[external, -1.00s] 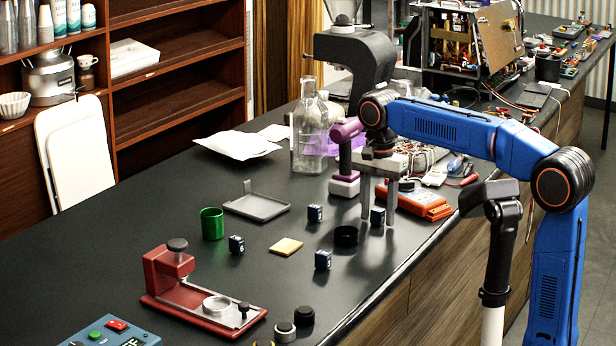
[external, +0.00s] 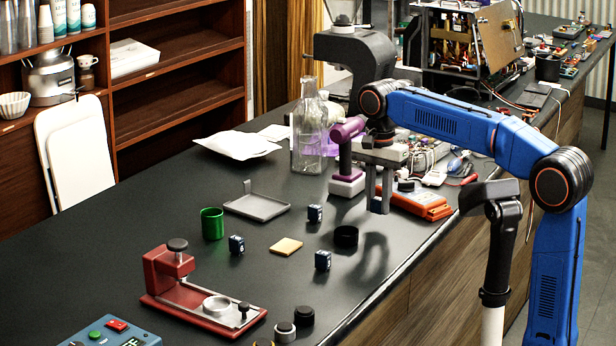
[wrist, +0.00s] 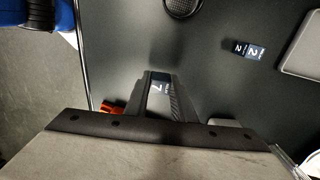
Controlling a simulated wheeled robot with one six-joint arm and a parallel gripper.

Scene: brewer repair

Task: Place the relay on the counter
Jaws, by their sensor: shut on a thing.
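My gripper (external: 379,206) is shut on a dark blue relay (external: 377,204) and holds it a little above the black counter (external: 130,225). In the wrist view the relay (wrist: 160,88) sits between the fingers, with a white "7" on its top. Several like relays stand on the counter: one by the grey tray (external: 315,213), one by the green cup (external: 236,244) and one nearer the front edge (external: 322,260). A relay marked "2" (wrist: 248,48) lies right of the fingers in the wrist view.
The green cup (external: 212,223), grey tray (external: 257,207) and tan pad (external: 286,246) are farther left.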

